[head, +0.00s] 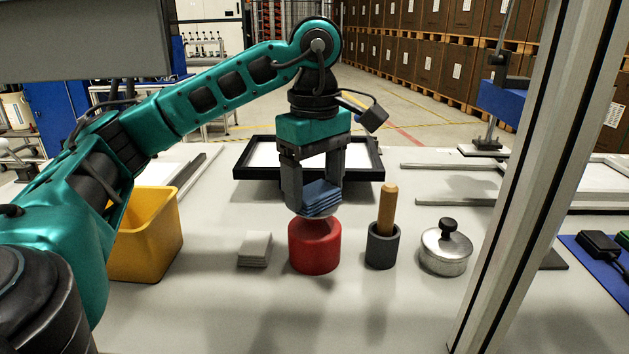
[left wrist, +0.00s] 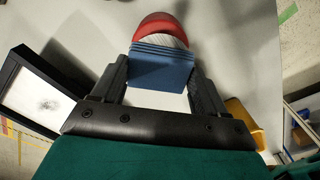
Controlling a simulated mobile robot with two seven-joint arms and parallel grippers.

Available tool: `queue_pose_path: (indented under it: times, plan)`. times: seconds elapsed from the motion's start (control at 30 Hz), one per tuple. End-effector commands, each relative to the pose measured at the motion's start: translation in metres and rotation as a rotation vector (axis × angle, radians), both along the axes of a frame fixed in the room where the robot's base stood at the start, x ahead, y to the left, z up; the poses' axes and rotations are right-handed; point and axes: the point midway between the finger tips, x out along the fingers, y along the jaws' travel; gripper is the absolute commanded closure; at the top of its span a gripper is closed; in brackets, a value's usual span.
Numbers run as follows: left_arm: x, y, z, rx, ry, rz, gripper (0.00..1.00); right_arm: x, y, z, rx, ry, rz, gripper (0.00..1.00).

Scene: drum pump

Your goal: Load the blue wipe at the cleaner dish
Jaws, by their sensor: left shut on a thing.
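The blue wipe (head: 319,198) is a folded, layered pad held between the fingers of my left gripper (head: 314,192), which is shut on it. It sits right at the top of the red cleaner dish (head: 315,250), over a pale round top surface. I cannot tell whether the wipe touches that surface. In the left wrist view the blue wipe (left wrist: 162,68) lies between both fingers, with the red dish (left wrist: 160,25) just beyond it, partly hidden. My right gripper is not in view.
A stack of white wipes (head: 255,248) lies left of the dish, and a yellow bin (head: 147,240) farther left. A grey cup with a wooden-handled tool (head: 383,244) and a lidded metal pot (head: 444,252) stand to the right. A black-framed tray (head: 252,172) lies behind. The front table is clear.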

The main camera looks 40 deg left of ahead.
Motion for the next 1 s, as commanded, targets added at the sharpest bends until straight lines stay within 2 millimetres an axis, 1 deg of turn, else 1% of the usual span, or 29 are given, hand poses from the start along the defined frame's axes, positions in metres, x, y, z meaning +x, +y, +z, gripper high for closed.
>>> queue_pose_path:
  times: [0.83,1.0]
  plan:
    - [-0.0001,0.0,-0.011,0.0,0.0,0.0,0.51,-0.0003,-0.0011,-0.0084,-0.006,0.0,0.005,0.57]
    - [-0.0001,0.0,-0.0105,0.0,0.0,0.0,0.51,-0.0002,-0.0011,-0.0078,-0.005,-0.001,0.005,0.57]
